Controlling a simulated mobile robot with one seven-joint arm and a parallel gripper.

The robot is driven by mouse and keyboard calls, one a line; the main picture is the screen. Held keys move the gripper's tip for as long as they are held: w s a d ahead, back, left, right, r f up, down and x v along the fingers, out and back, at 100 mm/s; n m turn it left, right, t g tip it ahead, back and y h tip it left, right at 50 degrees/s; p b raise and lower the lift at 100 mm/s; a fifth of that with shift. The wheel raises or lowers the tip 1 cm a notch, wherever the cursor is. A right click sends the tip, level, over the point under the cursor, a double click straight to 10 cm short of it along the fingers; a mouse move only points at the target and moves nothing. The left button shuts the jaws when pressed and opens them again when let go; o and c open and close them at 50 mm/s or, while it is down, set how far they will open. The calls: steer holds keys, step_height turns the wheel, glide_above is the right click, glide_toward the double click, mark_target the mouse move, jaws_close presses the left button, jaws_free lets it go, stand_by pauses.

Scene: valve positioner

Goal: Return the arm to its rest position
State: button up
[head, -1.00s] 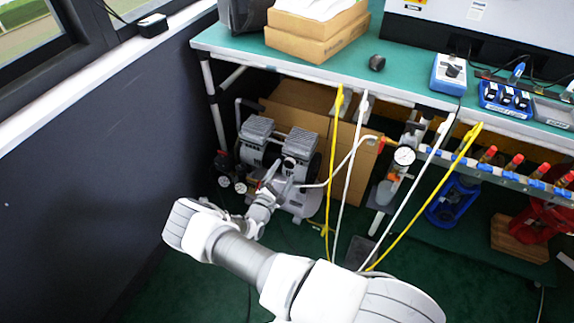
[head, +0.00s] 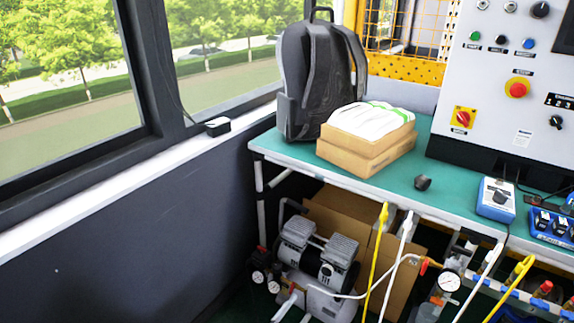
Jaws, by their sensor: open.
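My arm and gripper do not show in the head view now, so where the gripper is cannot be seen. The air compressor (head: 318,262), with grey ribbed twin heads, stands on the floor under the workbench (head: 290,158). A pressure gauge (head: 449,281) hangs under the bench to the right, with a white hose running between the compressor and its fitting. The lower edge of the picture cuts off the floor and the base of the compressor.
A dark backpack (head: 322,80), cardboard boxes (head: 350,156) with a white bag on top, a blue meter (head: 496,198) and a control panel (head: 500,100) are on the bench. A dark wall (head: 110,245) with windows bounds the left. Yellow and white cables hang over the bench front.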

steer(key=s+d+r+m+g, duration=0.1)
steer(key=d+r+m+g, duration=0.3)
steer(key=r, duration=0.6)
steer(key=s+d+r+m+g+y, duration=0.1)
steer(key=s+r+m+g, duration=0.1)
steer(key=r+m+g, duration=0.5)
steer(key=s+d+r+m+g, duration=0.1)
steer(key=d+r+m+g, duration=0.2)
steer(key=r, duration=0.9)
steer(key=s+d+r+m+t+y, duration=0.2)
steer(key=s+r+m+t+y, duration=0.3)
steer(key=s+r+y, duration=1)
steer(key=s+r+h+p, duration=0.2)
steer(key=r+p, duration=0.8)
steer(key=r, duration=0.3)
steer(key=s+r+h+p, duration=0.2)
steer(key=r+h+p, duration=0.1)
steer(key=r+p, duration=0.8)
step_height(320, 180, up, 2)
steer(key=shift+a+r, duration=0.25)
steer(key=shift+a, duration=0.1)
